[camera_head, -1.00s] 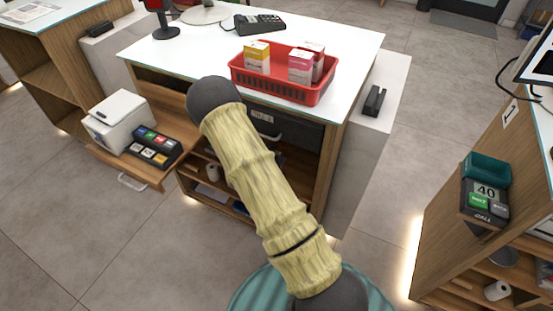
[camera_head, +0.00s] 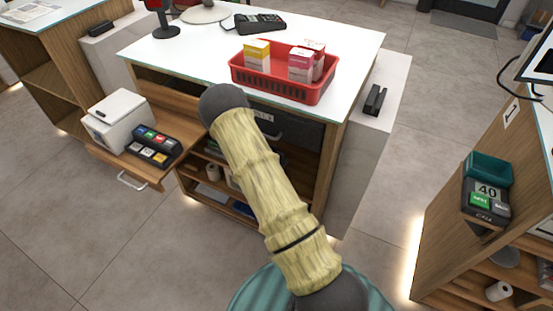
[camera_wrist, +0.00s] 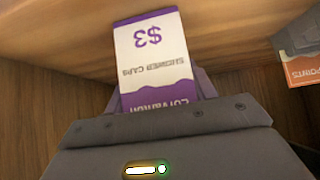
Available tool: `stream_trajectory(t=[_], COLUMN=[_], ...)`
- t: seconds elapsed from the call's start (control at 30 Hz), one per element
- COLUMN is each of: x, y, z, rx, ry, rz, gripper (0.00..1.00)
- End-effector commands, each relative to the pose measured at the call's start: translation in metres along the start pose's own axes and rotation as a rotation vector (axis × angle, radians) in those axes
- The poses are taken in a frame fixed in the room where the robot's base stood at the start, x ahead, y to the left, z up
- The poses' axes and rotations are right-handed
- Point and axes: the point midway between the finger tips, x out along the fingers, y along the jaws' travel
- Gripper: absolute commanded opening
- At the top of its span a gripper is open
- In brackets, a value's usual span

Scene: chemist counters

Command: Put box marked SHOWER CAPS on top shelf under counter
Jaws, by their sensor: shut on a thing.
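In the wrist view, my gripper (camera_wrist: 158,98) is shut on the SHOWER CAPS box (camera_wrist: 152,62), a white and purple box with "$3" on it, its print upside down. Wooden surfaces lie close around and beyond the box. I cannot tell whether the box touches any of them. In the head view, the white-topped counter (camera_head: 195,55) has open wooden shelves (camera_head: 213,186) below. My arm crosses in front of them, and my gripper and the box are hidden there.
A red basket (camera_head: 275,88) with several boxes stands on the counter. An open drawer at the left holds a white printer (camera_head: 112,120) and a keypad (camera_head: 153,146). In the wrist view, a grey object (camera_wrist: 298,35) and an orange card (camera_wrist: 303,70) sit at the right.

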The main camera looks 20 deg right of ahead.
Motion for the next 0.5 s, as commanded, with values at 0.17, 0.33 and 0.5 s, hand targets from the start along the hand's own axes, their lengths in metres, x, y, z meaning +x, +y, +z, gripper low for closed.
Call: stream_trajectory(t=[0.17,0.33,0.5], x=[0.0019,0.0011,0.0010], y=[-0.0002,-0.0003,-0.0003], z=[0.0025,0.0019,0.0019], rx=[-0.001,-0.001,-0.001], ry=[0.000,0.000,0.000], rz=[0.000,0.000,0.000], gripper=[0.29,0.78,0.78])
